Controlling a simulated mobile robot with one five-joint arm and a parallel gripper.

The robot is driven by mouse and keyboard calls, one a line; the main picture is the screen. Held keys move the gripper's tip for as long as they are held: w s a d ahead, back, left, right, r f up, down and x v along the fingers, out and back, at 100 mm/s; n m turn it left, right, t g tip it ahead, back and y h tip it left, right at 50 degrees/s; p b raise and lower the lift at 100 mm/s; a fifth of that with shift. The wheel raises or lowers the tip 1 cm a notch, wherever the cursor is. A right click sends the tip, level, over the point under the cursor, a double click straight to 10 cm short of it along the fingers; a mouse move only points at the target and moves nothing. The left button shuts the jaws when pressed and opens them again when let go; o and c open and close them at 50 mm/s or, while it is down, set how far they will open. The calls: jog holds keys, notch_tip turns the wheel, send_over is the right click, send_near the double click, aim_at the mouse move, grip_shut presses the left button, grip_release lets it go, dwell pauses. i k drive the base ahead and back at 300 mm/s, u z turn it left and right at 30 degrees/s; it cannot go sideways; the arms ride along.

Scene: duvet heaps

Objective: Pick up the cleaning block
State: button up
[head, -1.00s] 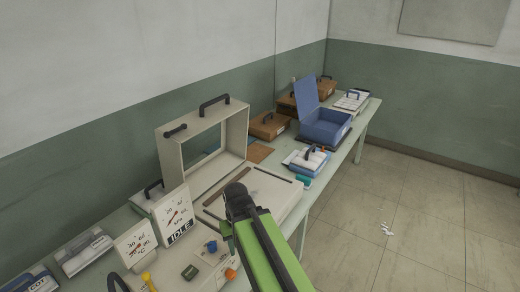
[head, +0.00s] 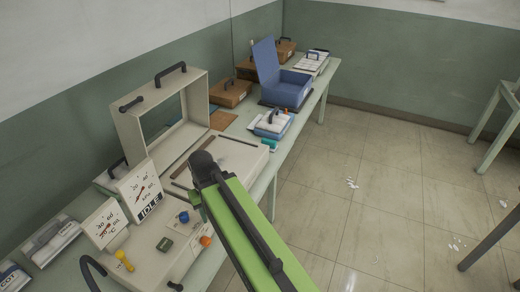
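No object can be surely identified as the cleaning block. A small teal block (head: 269,144) lies on the table at the near end of a blue tray (head: 284,130) holding white pieces. A small dark green block (head: 165,244) sits on the front of the instrument with dials. My green arm reaches up from the bottom of the head view to a dark joint, left of and nearer than the teal block. My gripper does not show; the arm beyond the joint is mostly hidden.
The long pale green table (head: 318,98) runs along the wall. It carries a cream open-framed case (head: 193,92), a dial box (head: 141,191) marked IDLE, an open blue case (head: 289,88) and brown boxes (head: 230,93).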

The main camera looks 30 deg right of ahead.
aim_at(272, 144)
jog(key=u, duration=0.7)
jog(key=k, duration=0.1)
jog(key=z, duration=2.95)
jog(key=i, duration=3.4)
jog(key=u, duration=4)
jog(key=i, duration=0.1)
jog(key=z, duration=2.1)
jog(key=k, duration=0.15)
jog(key=u, duration=1.4)
